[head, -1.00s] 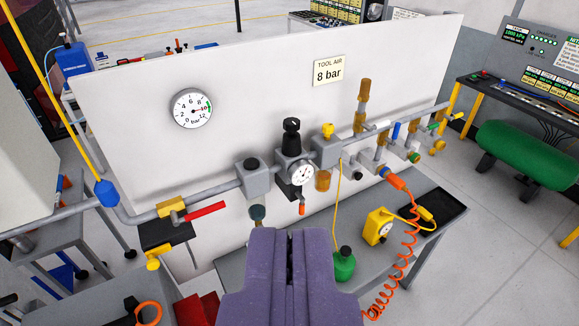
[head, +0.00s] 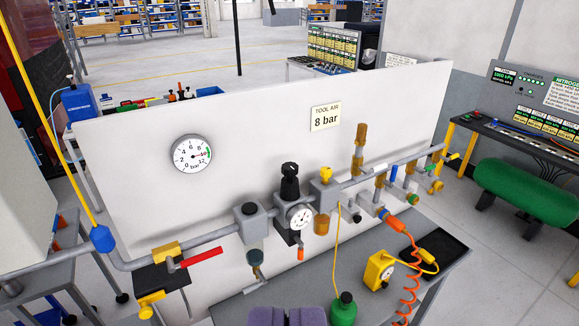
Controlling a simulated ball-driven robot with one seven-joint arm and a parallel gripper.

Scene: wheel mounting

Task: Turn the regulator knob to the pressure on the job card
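The job card (head: 325,118) on the panel reads "TOOL AIR 8 bar". A larger round bar gauge (head: 192,154) hangs at left; its needle points right, near the 10 mark.
A red-handled valve (head: 202,257) and a filter bowl (head: 255,260) sit left of the regulator. A yellow-topped unit (head: 325,174) stands close on its right. A bench below holds a green bottle (head: 343,309), a yellow box (head: 380,270) and an orange coiled hose (head: 411,265).

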